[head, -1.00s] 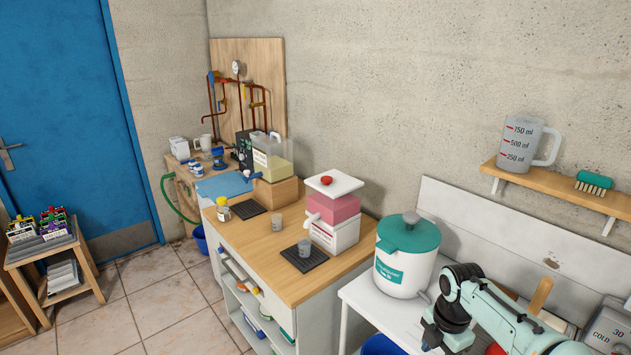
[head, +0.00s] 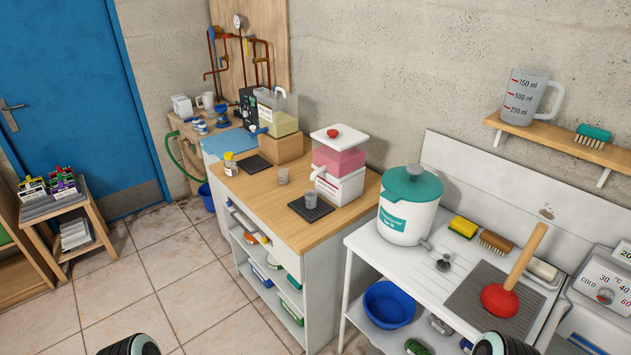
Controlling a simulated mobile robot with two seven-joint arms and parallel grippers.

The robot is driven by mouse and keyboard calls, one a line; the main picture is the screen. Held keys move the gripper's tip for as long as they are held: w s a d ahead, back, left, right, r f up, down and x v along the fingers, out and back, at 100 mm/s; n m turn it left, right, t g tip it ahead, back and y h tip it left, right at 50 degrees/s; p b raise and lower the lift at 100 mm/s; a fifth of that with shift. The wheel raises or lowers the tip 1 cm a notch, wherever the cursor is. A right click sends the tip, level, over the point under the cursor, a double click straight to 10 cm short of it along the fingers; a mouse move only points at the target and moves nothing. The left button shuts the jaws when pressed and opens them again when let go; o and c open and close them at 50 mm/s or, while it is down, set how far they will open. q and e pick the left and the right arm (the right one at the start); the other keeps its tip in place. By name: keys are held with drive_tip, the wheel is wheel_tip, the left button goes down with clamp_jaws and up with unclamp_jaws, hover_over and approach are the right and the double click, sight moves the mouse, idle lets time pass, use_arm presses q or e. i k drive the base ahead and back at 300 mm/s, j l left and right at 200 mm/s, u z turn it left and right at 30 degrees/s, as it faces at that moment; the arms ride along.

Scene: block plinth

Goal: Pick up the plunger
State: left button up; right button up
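The plunger, with a red rubber cup (head: 499,300) and a light wooden handle, rests cup down on the grey ribbed drainer (head: 463,305) of the white sink unit at right. Its handle leans up to the right and its top stands clear in front of the white back panel. Neither of my grippers shows. Only dark rounded parts of my arms show at the bottom edge, one at left and one below the plunger.
A white pot with a teal lid (head: 408,212) stands left of the plunger. A yellow sponge (head: 463,227) and a brown brush (head: 496,243) lie behind it. A white dial appliance (head: 602,297) is at right. A blue basin (head: 389,304) sits below.

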sight(501, 300)
drive_tip(key=z, duration=1.5)
